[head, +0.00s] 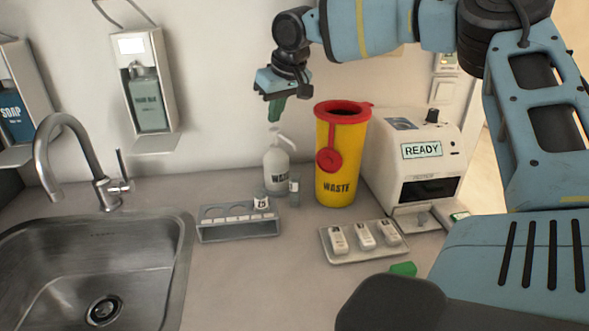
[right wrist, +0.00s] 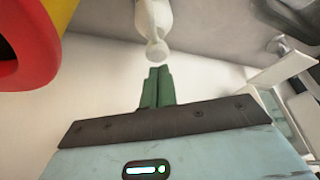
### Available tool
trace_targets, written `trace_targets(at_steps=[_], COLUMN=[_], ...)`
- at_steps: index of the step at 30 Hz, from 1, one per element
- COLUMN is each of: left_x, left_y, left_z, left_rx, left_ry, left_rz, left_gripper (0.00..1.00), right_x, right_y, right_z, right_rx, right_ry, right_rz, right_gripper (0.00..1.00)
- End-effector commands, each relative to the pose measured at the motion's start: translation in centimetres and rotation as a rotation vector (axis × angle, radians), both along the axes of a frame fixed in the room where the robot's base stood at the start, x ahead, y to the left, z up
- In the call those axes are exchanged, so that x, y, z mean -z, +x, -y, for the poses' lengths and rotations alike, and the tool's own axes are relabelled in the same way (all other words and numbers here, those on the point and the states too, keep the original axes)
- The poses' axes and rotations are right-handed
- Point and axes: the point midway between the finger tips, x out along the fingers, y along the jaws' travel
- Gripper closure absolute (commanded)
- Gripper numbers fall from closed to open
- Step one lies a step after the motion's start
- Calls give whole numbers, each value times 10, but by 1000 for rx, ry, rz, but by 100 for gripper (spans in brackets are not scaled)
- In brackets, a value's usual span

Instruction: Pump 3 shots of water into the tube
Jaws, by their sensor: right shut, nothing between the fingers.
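A white pump bottle (head: 277,168) with a dark printed label stands upright at the back of the counter, against the wall. My right gripper (head: 277,108) hangs just above the bottle's pump head, with its green fingers shut and empty. In the right wrist view the shut fingers (right wrist: 158,86) point toward the white bottle (right wrist: 155,22), with a small gap visible. A grey rack (head: 238,231) stands in front of the bottle. A small labelled tube (head: 263,204) is at the rack's right end; its contents cannot be made out.
A yellow waste bin (head: 342,165) with a red rim stands right of the bottle. A white machine reading READY (head: 421,150) is beside it. A tray (head: 345,258) holds small white cartridges. The sink (head: 60,270) is at left.

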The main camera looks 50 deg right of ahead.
Motion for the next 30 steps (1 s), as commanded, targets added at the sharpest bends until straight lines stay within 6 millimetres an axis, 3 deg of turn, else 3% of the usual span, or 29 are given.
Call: trace_targets(at_steps=[11,30], left_x=[1,8], left_y=[-1,-5], left_z=[0,0], left_rx=[0,0], left_ry=[0,0], left_rz=[-2,-13], left_gripper=[54,54], right_x=[1,20], right_y=[0,0], right_z=[0,0], right_rx=[0,1], right_ry=[0,1], right_rz=[0,-1], right_gripper=[100,100])
